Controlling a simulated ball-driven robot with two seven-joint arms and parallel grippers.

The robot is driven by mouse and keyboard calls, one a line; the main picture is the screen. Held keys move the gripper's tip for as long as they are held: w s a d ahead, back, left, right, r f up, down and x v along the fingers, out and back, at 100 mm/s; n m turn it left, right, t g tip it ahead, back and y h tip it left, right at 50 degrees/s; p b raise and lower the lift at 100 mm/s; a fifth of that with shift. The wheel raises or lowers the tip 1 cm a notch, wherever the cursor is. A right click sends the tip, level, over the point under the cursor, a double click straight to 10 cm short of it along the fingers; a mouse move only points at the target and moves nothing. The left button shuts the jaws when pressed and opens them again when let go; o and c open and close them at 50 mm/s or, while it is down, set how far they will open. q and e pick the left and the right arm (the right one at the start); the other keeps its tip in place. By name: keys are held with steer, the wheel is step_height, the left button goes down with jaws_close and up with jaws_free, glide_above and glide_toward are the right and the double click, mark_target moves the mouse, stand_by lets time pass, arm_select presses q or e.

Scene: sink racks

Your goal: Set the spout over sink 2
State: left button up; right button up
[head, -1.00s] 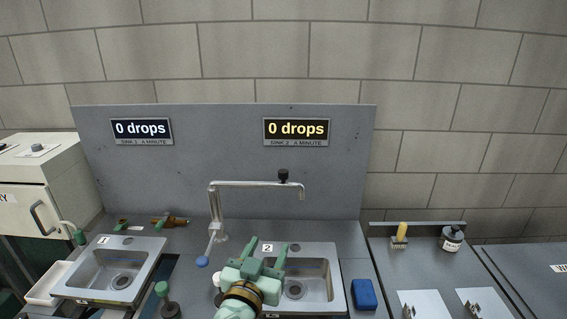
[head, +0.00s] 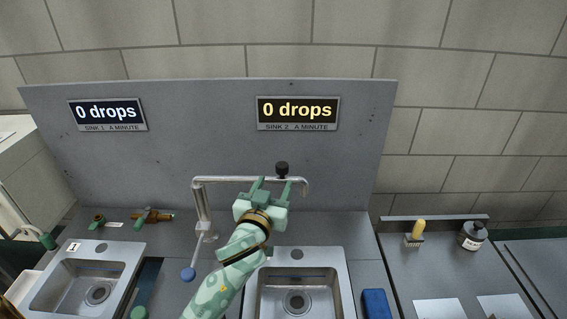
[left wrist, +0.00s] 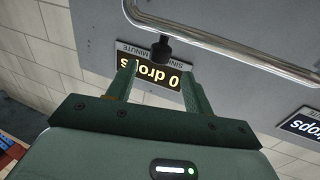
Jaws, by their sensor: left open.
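The silver spout (head: 222,180) runs from its post on the left to a downturned end at the right, over the sink 2 side. A black knob (head: 282,169) stands on top near that end. Sink 2 (head: 339,262) lies below, partly covered by my left arm. My left gripper (head: 272,186) is open, just in front of the spout near the knob. In the left wrist view the fingers (left wrist: 158,88) point toward the knob (left wrist: 161,47), with the spout (left wrist: 222,52) beyond them. No contact is clear. My right gripper is not in view.
Sink 1 (head: 78,292) is at the left. A blue-ended lever (head: 189,273) hangs from the spout post. Both signs, sink 1 (head: 107,113) and sink 2 (head: 298,111), read 0 drops. A blue block (head: 376,304) and a brush (head: 416,234) are at the right.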

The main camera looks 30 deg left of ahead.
mark_target(281, 172)
arm_select(q)
steer(key=w, duration=0.3)
steer(key=w+a, duration=0.1)
steer(key=w, duration=0.5)
steer(key=shift+w+a, duration=0.2)
steer(key=shift+a, duration=0.2)
steer(key=shift+s, duration=0.1)
jaws_close()
